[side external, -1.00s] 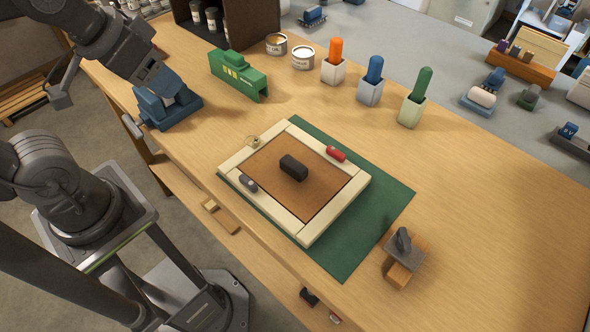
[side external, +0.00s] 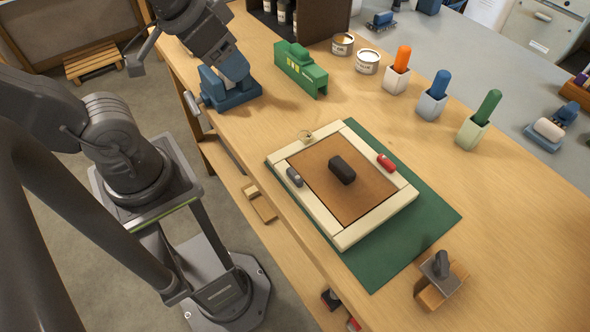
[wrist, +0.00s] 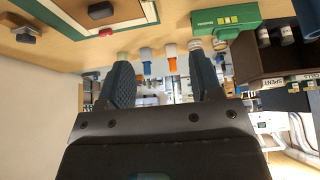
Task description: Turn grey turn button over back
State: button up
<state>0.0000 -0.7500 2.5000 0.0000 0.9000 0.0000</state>
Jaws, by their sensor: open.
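The grey turn button (side external: 294,177) lies on the left rail of a cream picture frame (side external: 375,226), lengthwise along the rail. A red turn button (side external: 386,162) is on the opposite rail, and its end seems to reach the brown back panel (side external: 365,200). A black block (side external: 341,170) sits mid-panel. My gripper (wrist: 160,57) is open and empty in the wrist view. In the side view my arm is at the upper left, near the blue vice and well away from the frame. The wrist view shows the red button (wrist: 105,32) and block (wrist: 101,10), but I cannot make out the grey button.
The frame rests on a green mat (side external: 420,240). A blue vice (side external: 230,92), a green box-like tool (side external: 300,70), two tins (side external: 367,62) and orange, blue and green handles in cups (side external: 432,100) stand behind. A wooden block with a grey plate (side external: 440,280) is front right.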

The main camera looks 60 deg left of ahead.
jog(key=shift+c, duration=0.3)
jog(key=shift+c, duration=0.7)
jog(key=shift+w+d+n, duration=0.2)
jog(key=shift+n, duration=0.2)
jog(key=shift+c, duration=0.5)
jog(key=n+g, duration=0.6)
jog(key=n, duration=1.1)
send_near(295, 174)
notch_tip(295, 174, down, 9)
jog(key=shift+s+f, duration=0.15)
jog(key=shift+f, duration=0.05)
grip_shut()
